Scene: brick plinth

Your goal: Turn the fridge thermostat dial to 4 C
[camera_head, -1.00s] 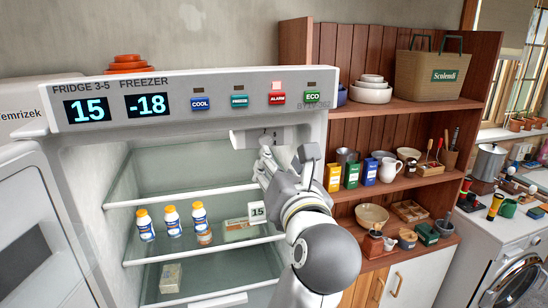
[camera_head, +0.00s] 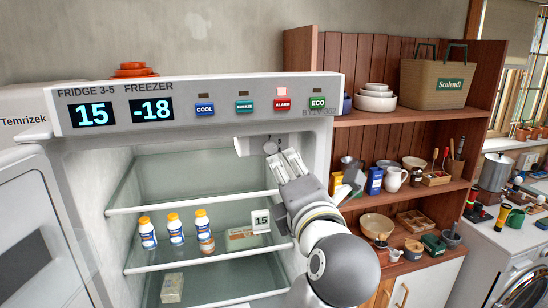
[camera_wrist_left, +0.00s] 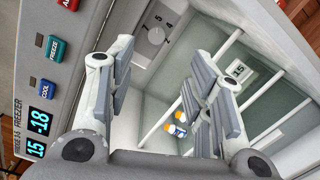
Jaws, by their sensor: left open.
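The fridge thermostat dial (camera_head: 271,147) is a small round pale knob on a white housing (camera_head: 250,146) under the top panel, at the upper right of the fridge interior. The fridge display (camera_head: 92,115) reads 15 and the freezer display (camera_head: 152,110) reads -18. My right gripper is out of view.
A thermometer card (camera_head: 261,221) reading 15 stands on a glass shelf beside a small package. Orange-capped bottles (camera_head: 176,229) stand left of it; a box (camera_head: 172,288) lies below. The red alarm button (camera_head: 282,104) is on the panel. A wooden shelf unit (camera_head: 385,130) stands close right.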

